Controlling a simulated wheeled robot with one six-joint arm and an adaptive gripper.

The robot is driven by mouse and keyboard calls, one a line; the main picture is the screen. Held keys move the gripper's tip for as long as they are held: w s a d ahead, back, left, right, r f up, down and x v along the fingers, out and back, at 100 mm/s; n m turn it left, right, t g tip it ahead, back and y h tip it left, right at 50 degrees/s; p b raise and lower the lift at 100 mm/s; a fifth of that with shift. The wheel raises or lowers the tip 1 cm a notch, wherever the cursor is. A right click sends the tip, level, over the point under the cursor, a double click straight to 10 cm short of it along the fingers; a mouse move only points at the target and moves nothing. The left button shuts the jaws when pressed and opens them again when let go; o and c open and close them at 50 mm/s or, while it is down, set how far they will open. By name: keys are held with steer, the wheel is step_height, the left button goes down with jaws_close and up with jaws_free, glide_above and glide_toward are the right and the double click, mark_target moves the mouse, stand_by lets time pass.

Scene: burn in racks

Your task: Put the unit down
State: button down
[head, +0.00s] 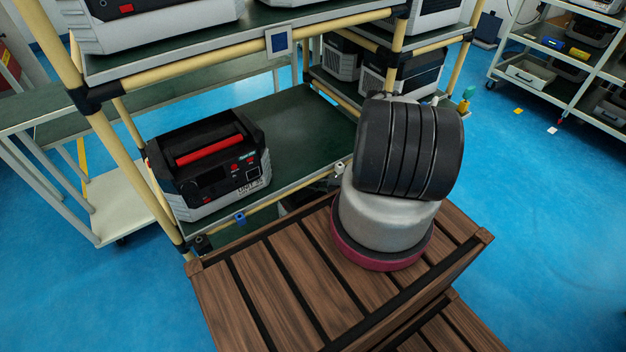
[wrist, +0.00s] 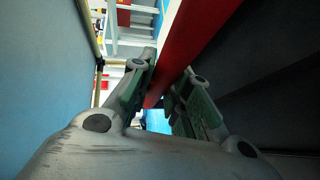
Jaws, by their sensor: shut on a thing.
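My gripper (wrist: 158,98) shows in the wrist view with its two fingers closed around a red bar handle (wrist: 196,42). A dark panel (wrist: 265,90) right of the handle looks like the body of the held unit; most of it is out of frame. The head view does not show my gripper or the held unit. Another unit (head: 210,165), black and light grey with a red handle, stands upright on the left of the rack's green middle shelf (head: 300,125). No gripper touches it.
The green shelf is bare right of the standing unit. Cream rack posts (head: 120,155) and an upper shelf with grey units (head: 150,22) frame that space. A white cart (head: 110,205) stands left. Another shelving rack (head: 560,62) stands far right, across open blue floor (head: 535,215).

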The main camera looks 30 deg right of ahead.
steer(key=shift+w+d+f, duration=0.1)
steer(key=shift+f, duration=0.55)
steer(key=c, duration=1.8)
jaws_free()
steer(key=shift+f, duration=0.25)
steer(key=o, duration=0.5)
steer(key=shift+c, duration=0.2)
steer(key=shift+r, duration=0.1)
steer(key=v, duration=0.7)
steer(key=shift+s, duration=0.3)
steer(key=shift+d, duration=0.1)
